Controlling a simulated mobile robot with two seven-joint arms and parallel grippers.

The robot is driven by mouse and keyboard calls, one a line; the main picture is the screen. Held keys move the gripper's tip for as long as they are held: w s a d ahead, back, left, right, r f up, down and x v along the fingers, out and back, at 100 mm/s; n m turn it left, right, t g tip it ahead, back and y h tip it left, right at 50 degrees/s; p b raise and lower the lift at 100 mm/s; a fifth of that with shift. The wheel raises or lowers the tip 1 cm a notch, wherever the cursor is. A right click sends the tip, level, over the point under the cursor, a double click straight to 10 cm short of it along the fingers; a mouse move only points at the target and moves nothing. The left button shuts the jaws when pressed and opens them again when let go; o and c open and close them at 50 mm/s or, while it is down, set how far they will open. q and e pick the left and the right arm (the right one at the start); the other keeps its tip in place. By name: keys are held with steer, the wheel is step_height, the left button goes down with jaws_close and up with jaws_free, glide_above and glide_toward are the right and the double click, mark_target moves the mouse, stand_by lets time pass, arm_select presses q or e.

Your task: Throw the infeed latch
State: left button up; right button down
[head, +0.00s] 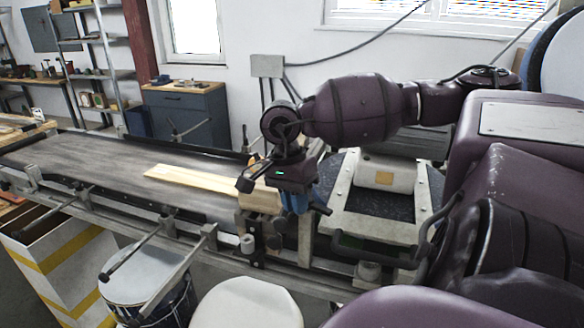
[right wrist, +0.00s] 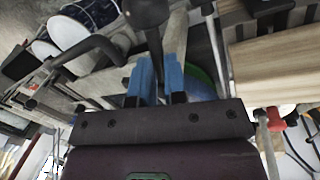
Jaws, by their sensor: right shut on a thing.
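My right gripper (head: 294,203) reaches down from the right-hand arm over the near rail at the end of the conveyor (head: 100,170). Its blue fingers also show in the right wrist view (right wrist: 158,80). They are shut on a black lever, which I take for the infeed latch (right wrist: 154,45); its stem runs between the fingertips and ends in a round dark knob beyond them. In the head view the gripper hides most of the lever. My left gripper is not in view.
A pale wooden board (head: 190,178) lies on the belt, leading to a wooden block (head: 258,198) left of the gripper. A pale machine frame (head: 340,213) stands close on the right. A drum (head: 145,272) and a white round lid (head: 245,303) are below the near rail.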

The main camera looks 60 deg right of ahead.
steer(key=shift+s+r+n+h, duration=0.15)
steer(key=shift+s+n, duration=0.15)
steer(key=shift+n, duration=0.6)
steer(key=shift+s+f+n+h, duration=0.15)
steer(key=shift+s+n, duration=0.1)
steer(key=shift+n, duration=0.65)
steer(key=shift+r, duration=0.1)
steer(key=c, duration=1.2)
jaws_free()
steer(key=shift+o, duration=0.2)
step_height(320, 180, up, 10)
steer(key=w, duration=0.2)
steer(key=shift+a+r, duration=0.25)
steer(key=shift+a, duration=0.05)
